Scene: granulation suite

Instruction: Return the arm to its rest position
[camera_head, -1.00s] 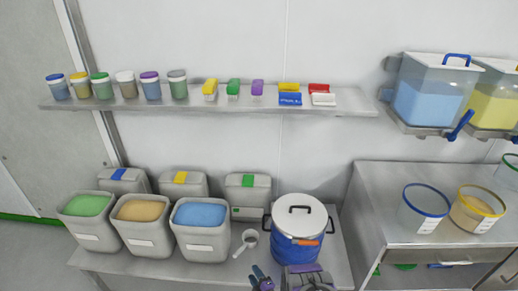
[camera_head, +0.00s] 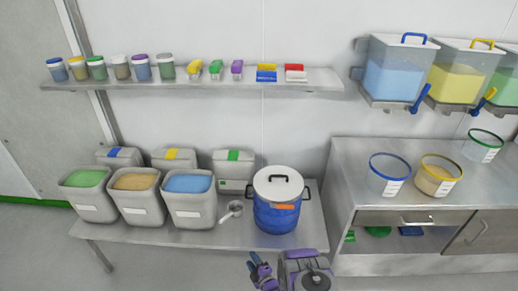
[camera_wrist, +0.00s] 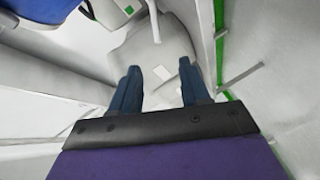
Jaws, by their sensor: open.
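My gripper (camera_head: 262,272) shows at the bottom of the head view, in front of the lower bench's front edge and below the blue drum. In the wrist view my gripper (camera_wrist: 160,88) has its two dark fingers apart with nothing between them. Beyond the fingers is a pale, light surface with a small white rectangle. My arm is purple and grey and sits low in the head view, folded close to my body; most of it is out of frame.
A blue drum with a white lid (camera_head: 277,212) stands on the lower bench (camera_head: 130,232) beside a scoop (camera_head: 231,210) and open bins of green, tan and blue material. A steel cabinet (camera_head: 350,165) with clear tubs is at right. A wall shelf (camera_head: 210,86) holds jars. Hoppers (camera_head: 393,72) hang upper right.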

